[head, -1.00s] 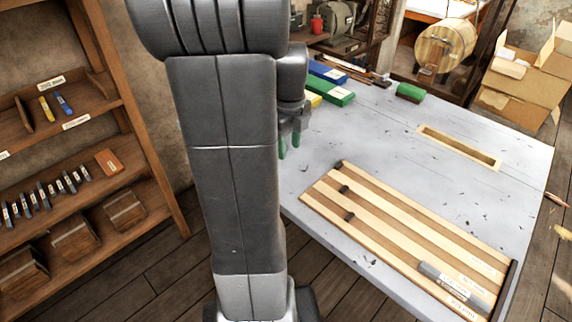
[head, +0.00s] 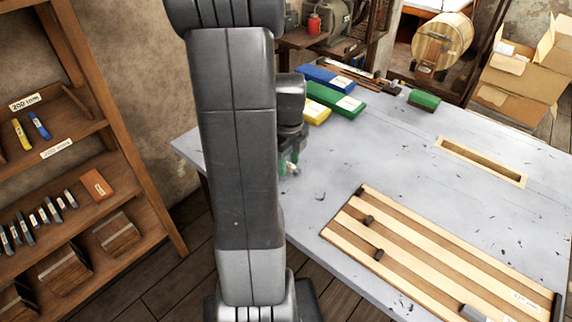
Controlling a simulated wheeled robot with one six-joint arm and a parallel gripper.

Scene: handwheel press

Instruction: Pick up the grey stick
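The grey stick (head: 476,313) lies in the slatted wooden tray (head: 393,216) on the table, at the bottom edge of the head view, and is partly cut off by the frame. My gripper (head: 289,163) has green fingertips and hangs over the table's left part, far to the left of the stick and apart from it. Its two fingertips show a small gap, with nothing seen between them. Part of the gripper is hidden behind my arm.
Small black knobs (head: 367,221) sit on the tray. Green, blue and yellow boxes (head: 336,101) lie at the table's far left. A slot with a wooden rim (head: 480,161) is set in the table. Shelves (head: 120,190) stand at left. The table's middle is clear.

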